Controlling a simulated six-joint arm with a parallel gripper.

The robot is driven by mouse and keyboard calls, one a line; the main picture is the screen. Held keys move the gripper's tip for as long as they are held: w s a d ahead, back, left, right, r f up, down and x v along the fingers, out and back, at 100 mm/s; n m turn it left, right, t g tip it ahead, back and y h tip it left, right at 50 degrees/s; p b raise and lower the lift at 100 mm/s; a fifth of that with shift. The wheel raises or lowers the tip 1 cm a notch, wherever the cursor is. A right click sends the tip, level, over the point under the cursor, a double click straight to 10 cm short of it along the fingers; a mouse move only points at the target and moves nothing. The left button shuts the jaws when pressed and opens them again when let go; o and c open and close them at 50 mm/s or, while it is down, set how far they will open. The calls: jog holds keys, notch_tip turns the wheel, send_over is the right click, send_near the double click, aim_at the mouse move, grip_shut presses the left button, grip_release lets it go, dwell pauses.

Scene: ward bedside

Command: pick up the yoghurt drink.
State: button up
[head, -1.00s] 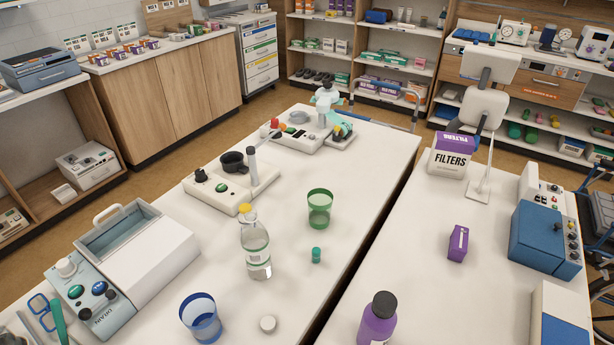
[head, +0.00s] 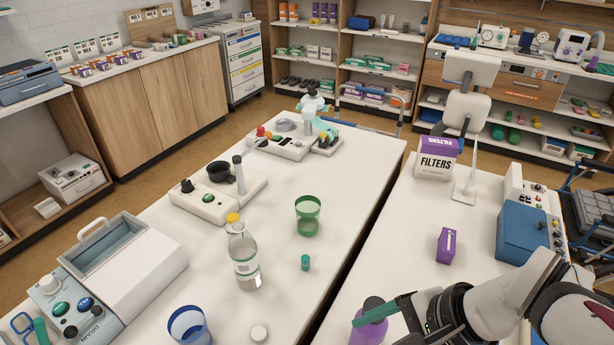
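No label in view reads as yoghurt drink. My gripper (head: 384,310) comes in from the lower right, with a green finger across the upper part of this bottle. The finger hides part of the bottle, and I cannot tell whether they touch. The other finger is not clearly visible, so I cannot tell how far the gripper is open. A small purple carton (head: 446,246) stands farther back on the same table.
A clear bottle with a yellow cap (head: 245,262), a green cup (head: 308,215), a blue cup (head: 187,325) and a small teal container (head: 305,263) stand on the left table. A filters box (head: 436,165) and a blue device (head: 528,236) stand on the right table. A gap separates the tables.

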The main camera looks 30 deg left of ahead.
jog(key=w+a+f+m+y, duration=0.3)
jog(key=w+a+m+y, duration=0.15)
jog(key=w+a, duration=0.65)
jog(key=w+a+f+m+y, duration=0.3)
jog(key=w+a+m, duration=0.35)
jog(key=a, duration=0.85)
jog(key=w+a+f, duration=0.1)
jog(key=a+f, duration=0.2)
jog(key=a, duration=0.4)
jog(key=w+a+f+n, duration=0.1)
jog(key=a+f, duration=0.3)
jog(key=a, duration=0.3)
jog(key=shift+a+t, duration=0.25)
jog(key=shift+t, duration=0.15)
jog(key=shift+r, duration=0.1)
grip_shut()
